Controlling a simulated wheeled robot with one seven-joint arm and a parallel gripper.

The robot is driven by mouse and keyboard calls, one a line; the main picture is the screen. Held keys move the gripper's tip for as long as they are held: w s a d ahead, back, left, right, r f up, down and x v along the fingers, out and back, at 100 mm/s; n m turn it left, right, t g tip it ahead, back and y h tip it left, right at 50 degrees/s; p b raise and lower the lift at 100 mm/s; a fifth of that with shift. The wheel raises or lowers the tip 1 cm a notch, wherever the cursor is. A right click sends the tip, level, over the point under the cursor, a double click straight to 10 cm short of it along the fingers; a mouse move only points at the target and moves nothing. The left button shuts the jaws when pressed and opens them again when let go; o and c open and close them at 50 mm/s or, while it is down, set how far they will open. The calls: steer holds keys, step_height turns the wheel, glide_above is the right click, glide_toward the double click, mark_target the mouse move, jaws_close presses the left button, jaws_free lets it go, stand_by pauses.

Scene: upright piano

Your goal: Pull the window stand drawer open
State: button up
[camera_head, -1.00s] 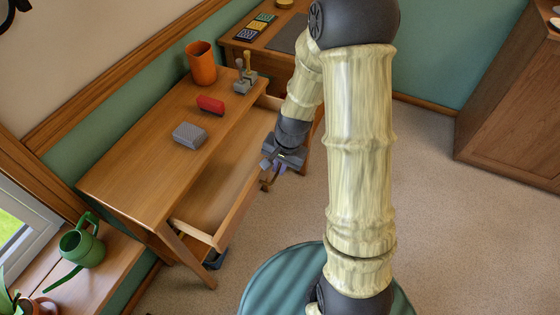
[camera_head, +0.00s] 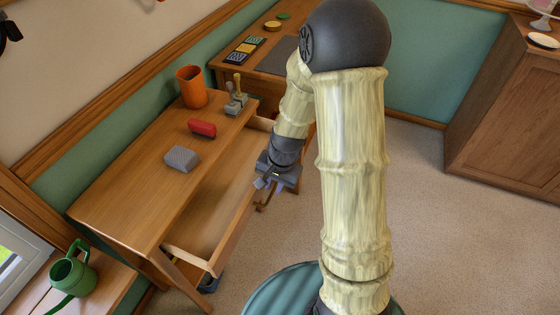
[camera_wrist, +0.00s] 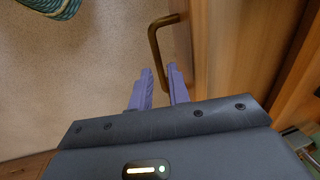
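The window stand (camera_head: 128,205) is a wooden table with its drawer (camera_head: 212,206) pulled well out; the empty inside shows. The drawer's bronze bar handle (camera_head: 264,203) is on its front, and it also shows in the wrist view (camera_wrist: 154,45). My gripper (camera_head: 269,184) is at the drawer front, close to the handle. In the wrist view my gripper's purple fingers (camera_wrist: 160,72) stand apart, with the lower part of the handle between them. A gap shows beside the bar, so the fingers do not look closed on it.
A green watering can (camera_head: 73,272) stands at lower left. A wooden cabinet (camera_head: 505,115) is at right. Carpet (camera_head: 420,220) is clear between.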

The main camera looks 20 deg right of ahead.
step_height(320, 180, up, 16)
steer(key=s+d+p, duration=0.1)
steer(key=d+p, duration=0.1)
steer(key=p, duration=0.2)
steer(key=shift+s+d, duration=0.15)
steer(key=shift+s, duration=0.25)
steer(key=shift+f, duration=0.1)
steer(key=s+n+t+h, duration=0.1)
steer(key=s+n+h, duration=0.1)
steer(key=s+n, duration=0.6)
step_height(320, 180, up, 18)
steer(key=p, duration=1.9)
steer(key=shift+w+a, duration=0.2)
steer(key=shift+a, duration=0.05)
